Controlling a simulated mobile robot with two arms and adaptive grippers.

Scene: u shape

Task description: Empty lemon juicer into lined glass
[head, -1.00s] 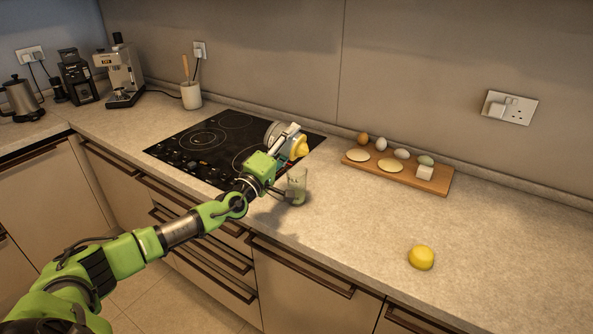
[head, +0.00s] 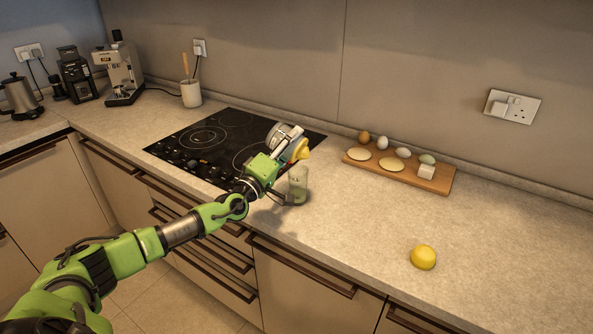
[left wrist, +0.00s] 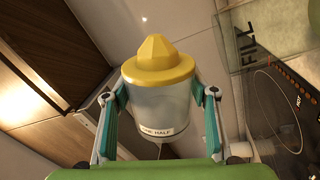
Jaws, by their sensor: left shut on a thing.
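The lemon juicer has a grey-white cup with a label and a yellow reamer top (left wrist: 158,65). My left gripper (left wrist: 160,115) is shut on the cup (left wrist: 160,108), one finger on each side. In the head view the gripper (head: 285,148) holds the juicer (head: 302,150) tilted on its side, its yellow top facing right, above the lined glass. The clear glass (head: 298,186) stands upright on the counter beside the hob's front right corner. In the left wrist view the glass, marked "FILL" (left wrist: 246,42), shows at upper right. My right gripper is out of view.
A black hob (head: 205,140) lies behind the arm. A wooden board (head: 435,181) with eggs, flat rounds and a white cube is at the back right. A yellow lemon half (head: 423,257) lies on the front right counter. The counter (head: 350,220) between is clear.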

